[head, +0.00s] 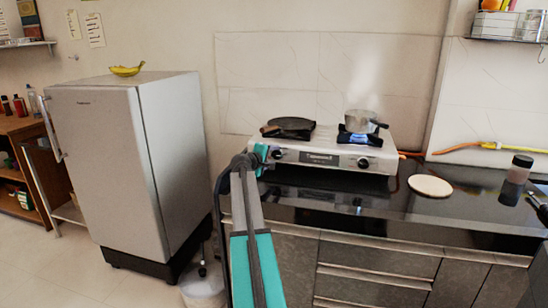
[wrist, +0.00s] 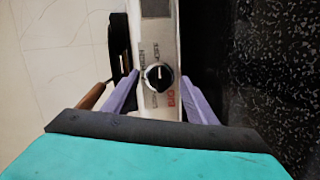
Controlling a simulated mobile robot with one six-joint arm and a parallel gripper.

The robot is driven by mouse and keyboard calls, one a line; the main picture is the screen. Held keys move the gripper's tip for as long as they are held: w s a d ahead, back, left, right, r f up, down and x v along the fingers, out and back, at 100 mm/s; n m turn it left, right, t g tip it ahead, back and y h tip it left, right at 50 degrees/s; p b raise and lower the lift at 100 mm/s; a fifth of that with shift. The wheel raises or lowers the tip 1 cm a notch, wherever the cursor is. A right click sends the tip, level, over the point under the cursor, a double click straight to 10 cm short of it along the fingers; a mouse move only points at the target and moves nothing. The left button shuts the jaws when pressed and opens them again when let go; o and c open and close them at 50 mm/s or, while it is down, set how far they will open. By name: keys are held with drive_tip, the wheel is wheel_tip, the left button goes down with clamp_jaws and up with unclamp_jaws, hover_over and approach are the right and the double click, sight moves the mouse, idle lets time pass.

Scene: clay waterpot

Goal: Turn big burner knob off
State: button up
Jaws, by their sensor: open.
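The silver gas stove (head: 320,156) stands on the black counter, with a knob at each end of its front. In the wrist view, a round black knob (wrist: 158,78) with a white mark sits on the front panel, among printed labels, one a red "BIG". The mark looks roughly upright. My gripper (wrist: 160,76) is open, with one lavender finger on each side of this knob; I cannot tell whether they touch it. In the head view, my gripper (head: 264,156) is at the stove's left knob (head: 277,154). The right knob (head: 363,163) is clear of it.
A dark pan (head: 289,125) sits on the left burner; no flame shows there. A steaming pot (head: 361,121) sits over a blue flame on the right burner. A round board (head: 430,186) and a jar (head: 520,168) are to the right. A fridge (head: 135,165) stands left.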

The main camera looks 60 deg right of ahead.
drive_tip(key=v, duration=1.2)
drive_tip(key=shift+a, duration=0.35)
drive_tip(key=shift+r, duration=0.2)
